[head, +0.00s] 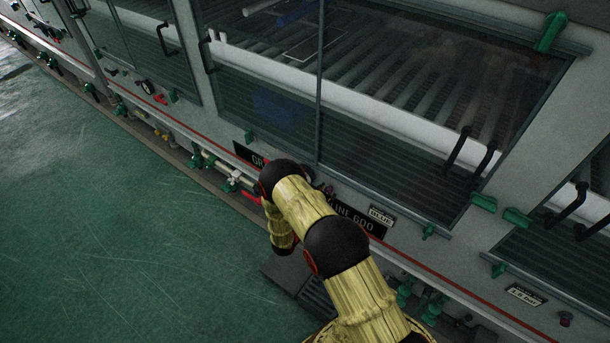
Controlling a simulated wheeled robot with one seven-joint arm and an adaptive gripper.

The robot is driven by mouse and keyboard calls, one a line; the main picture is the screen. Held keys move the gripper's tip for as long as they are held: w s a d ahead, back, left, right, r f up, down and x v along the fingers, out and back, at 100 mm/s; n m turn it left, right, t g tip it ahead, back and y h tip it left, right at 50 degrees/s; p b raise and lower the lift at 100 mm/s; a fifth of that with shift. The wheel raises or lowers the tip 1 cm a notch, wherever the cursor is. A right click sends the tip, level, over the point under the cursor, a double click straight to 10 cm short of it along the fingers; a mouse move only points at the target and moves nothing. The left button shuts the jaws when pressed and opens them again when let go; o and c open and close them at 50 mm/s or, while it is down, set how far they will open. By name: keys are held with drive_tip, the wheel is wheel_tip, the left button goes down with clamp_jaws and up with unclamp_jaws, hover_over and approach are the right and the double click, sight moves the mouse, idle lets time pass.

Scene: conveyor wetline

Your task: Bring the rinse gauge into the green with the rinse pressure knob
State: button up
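I cannot pick out the rinse gauge or the rinse pressure knob for certain. A small round dial-like part (147,87) sits on the machine's front panel at the upper left, with a red part (160,99) beside it; its reading is too small to tell. A small dark reddish knob (565,318) is at the lower right, below a white label (525,295) that seems to read "1.5 bar". My gold and black arm reaches up from the bottom edge and bends down near the panel. My gripper is not visible, and the arm covers part of the panel.
A long machine with glass doors (270,110) and black handles (456,150) runs diagonally across the view. Green valve handles (195,160) and pipes line its lower edge. A dark step-like block (285,272) is beside my arm. The green floor (120,230) at left is clear.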

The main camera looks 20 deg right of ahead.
drive_tip(key=v, duration=0.6)
drive_tip(key=shift+p, duration=0.35)
idle(0.6)
